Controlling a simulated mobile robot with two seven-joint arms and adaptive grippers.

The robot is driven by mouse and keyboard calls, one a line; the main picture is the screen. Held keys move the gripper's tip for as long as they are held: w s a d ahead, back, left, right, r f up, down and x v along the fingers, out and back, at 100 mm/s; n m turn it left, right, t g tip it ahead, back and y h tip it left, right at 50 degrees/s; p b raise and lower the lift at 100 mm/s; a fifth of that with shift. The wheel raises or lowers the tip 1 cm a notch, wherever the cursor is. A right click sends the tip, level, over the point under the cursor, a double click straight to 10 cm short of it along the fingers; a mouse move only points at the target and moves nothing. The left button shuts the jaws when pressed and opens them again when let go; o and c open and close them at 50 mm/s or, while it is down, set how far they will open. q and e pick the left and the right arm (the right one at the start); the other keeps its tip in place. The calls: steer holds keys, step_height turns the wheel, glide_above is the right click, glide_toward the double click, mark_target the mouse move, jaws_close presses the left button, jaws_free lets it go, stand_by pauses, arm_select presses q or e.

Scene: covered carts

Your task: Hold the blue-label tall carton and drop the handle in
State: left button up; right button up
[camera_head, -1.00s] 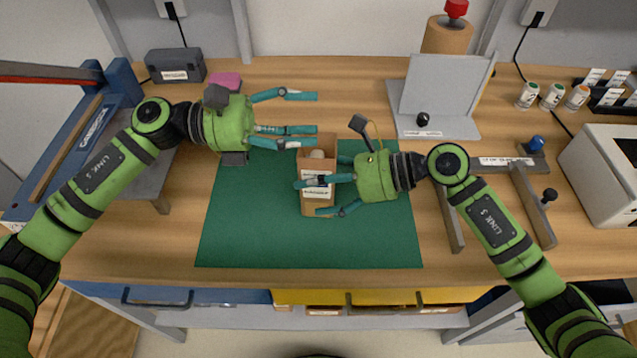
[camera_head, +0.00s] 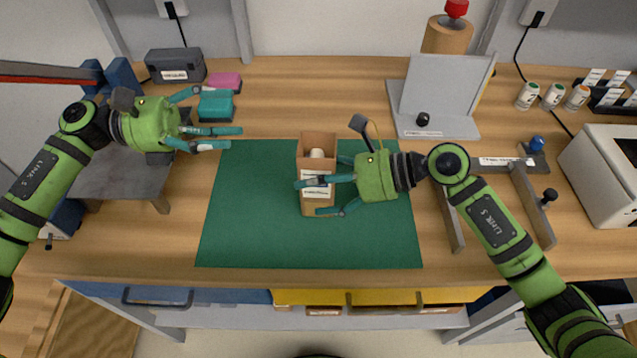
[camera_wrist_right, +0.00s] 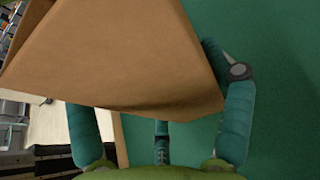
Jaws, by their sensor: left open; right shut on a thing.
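A tall brown carton (camera_head: 318,207) stands upright and open-topped on the green mat; its label looks white with dark print, and I cannot make out blue. My right gripper (camera_head: 316,194) is shut on the carton from the right, fingers around its sides. In the right wrist view, the carton (camera_wrist_right: 120,60) lies between the fingers. A pale rounded end (camera_head: 317,153) shows inside the carton's mouth, possibly the handle; the rest is hidden by the walls.
A teal block (camera_head: 216,106) and a pink block (camera_head: 226,80) lie by the left gripper, near a dark box (camera_head: 175,65). A grey stand (camera_head: 440,92) is at back right. The green mat (camera_head: 250,220) is clear left of the carton.

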steer(key=shift+f, duration=0.15)
steer(key=o, duration=1)
steer(key=shift+o, duration=0.2)
